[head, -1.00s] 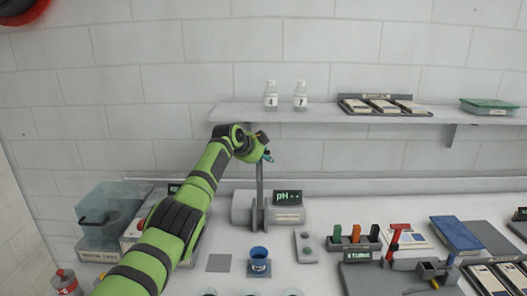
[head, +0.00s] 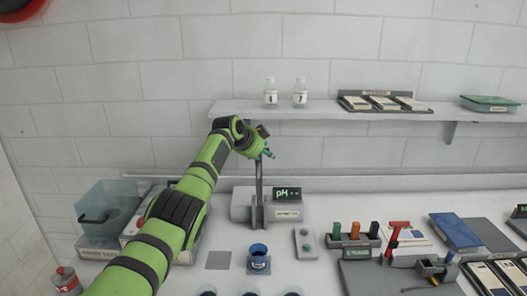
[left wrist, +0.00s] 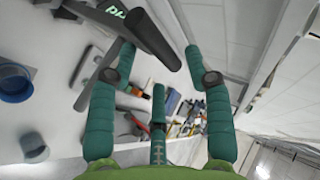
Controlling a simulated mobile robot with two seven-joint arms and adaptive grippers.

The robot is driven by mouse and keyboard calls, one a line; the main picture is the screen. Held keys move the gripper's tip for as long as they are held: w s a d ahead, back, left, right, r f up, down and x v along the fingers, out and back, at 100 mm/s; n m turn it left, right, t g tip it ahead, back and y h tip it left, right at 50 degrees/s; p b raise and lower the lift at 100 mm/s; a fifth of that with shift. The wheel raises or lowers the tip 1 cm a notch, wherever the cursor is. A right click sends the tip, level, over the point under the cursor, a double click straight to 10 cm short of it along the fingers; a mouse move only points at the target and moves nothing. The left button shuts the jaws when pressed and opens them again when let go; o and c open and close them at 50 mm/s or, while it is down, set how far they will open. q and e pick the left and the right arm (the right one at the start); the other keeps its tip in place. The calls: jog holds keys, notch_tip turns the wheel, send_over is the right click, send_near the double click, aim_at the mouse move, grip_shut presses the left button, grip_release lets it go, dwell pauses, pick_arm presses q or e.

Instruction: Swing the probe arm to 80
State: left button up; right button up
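The probe stand's grey upright post (head: 259,182) rises from the pH meter (head: 287,195) with its lit green display, at the back middle of the bench. My left gripper (head: 267,153) is at the post's upper end in the head view and hides part of it. In the left wrist view, my left gripper (left wrist: 160,53) has its teal fingers spread wide. A dark cylindrical bar (left wrist: 152,38) of the stand lies across the gap by the fingertips; contact with it cannot be told. The angle marks of the probe arm cannot be read. My right gripper is not in view.
A blue cup (head: 259,250) stands in front of the meter. Above is a shelf (head: 330,113) with two bottles and a card rack. A clear bin (head: 104,210) stands left; coloured-handled tools (head: 353,232) stand right. A grey pad (head: 218,260) lies flat on the bench.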

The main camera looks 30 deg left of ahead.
pick_arm(q)
jog(key=shift+s+a+r, duration=0.1)
jog(key=shift+a+r, duration=0.65)
jog(key=shift+r, duration=0.1)
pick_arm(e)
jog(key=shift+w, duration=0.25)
pick_arm(q)
jog(key=d+f+v, duration=0.1)
jog(key=v, duration=1)
jog(key=shift+s+d, duration=0.2)
jog(key=shift+s, duration=0.15)
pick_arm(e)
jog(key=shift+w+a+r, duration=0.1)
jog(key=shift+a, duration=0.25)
pick_arm(q)
jog(key=shift+d, duration=0.1)
jog(key=shift+w+f, duration=0.1)
jog(key=shift+f, duration=0.05)
